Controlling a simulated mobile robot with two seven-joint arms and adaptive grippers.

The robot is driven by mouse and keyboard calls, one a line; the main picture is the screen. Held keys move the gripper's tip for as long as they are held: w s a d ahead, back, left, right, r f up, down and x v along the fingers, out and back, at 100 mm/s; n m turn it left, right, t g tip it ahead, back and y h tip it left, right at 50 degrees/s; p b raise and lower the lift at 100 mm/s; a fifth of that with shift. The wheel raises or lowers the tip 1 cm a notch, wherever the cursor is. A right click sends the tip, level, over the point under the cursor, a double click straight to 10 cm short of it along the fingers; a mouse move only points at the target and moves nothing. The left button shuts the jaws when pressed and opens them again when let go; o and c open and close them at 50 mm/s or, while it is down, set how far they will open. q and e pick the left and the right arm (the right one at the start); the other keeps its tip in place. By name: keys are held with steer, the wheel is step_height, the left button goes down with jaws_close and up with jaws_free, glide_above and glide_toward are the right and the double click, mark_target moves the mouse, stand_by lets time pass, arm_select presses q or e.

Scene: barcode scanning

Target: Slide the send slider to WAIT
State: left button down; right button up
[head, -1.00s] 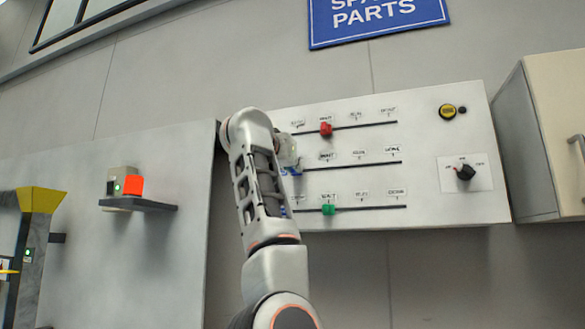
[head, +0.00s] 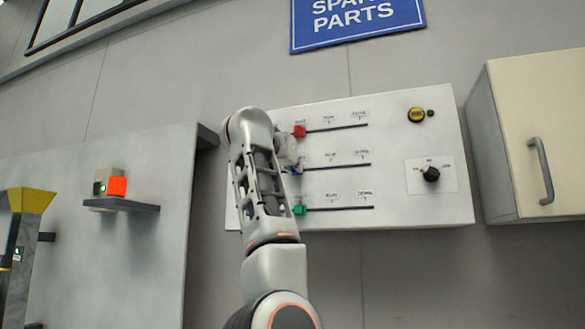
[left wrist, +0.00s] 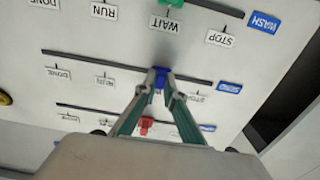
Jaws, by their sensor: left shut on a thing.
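My left gripper (left wrist: 162,84) is shut on the blue knob (left wrist: 161,74) of the middle slider track in the left wrist view. That track has a blue name label (left wrist: 229,88), too small to read. The knob stands between the STOP label (left wrist: 198,97) and the RUN label (left wrist: 105,82); the fingers hide the label between them. In the head view my left arm hides the middle track's left part and most of the gripper (head: 294,165). My right gripper is not in view.
The green knob (head: 300,210) is on the track below and the red knob (head: 299,131) on the track above. The panel (head: 400,215) also bears a yellow button (head: 416,115) and a black dial (head: 431,174). A cabinet (head: 520,130) stands right; a shelf (head: 130,205) is left.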

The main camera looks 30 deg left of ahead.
arm_select(q)
steer(key=shift+d+r, duration=0.1)
steer(key=shift+d, duration=0.3)
steer(key=c, duration=2.1)
jaws_free()
steer(key=shift+c, duration=0.2)
steer(key=v, duration=0.7)
steer(key=shift+s, duration=0.25)
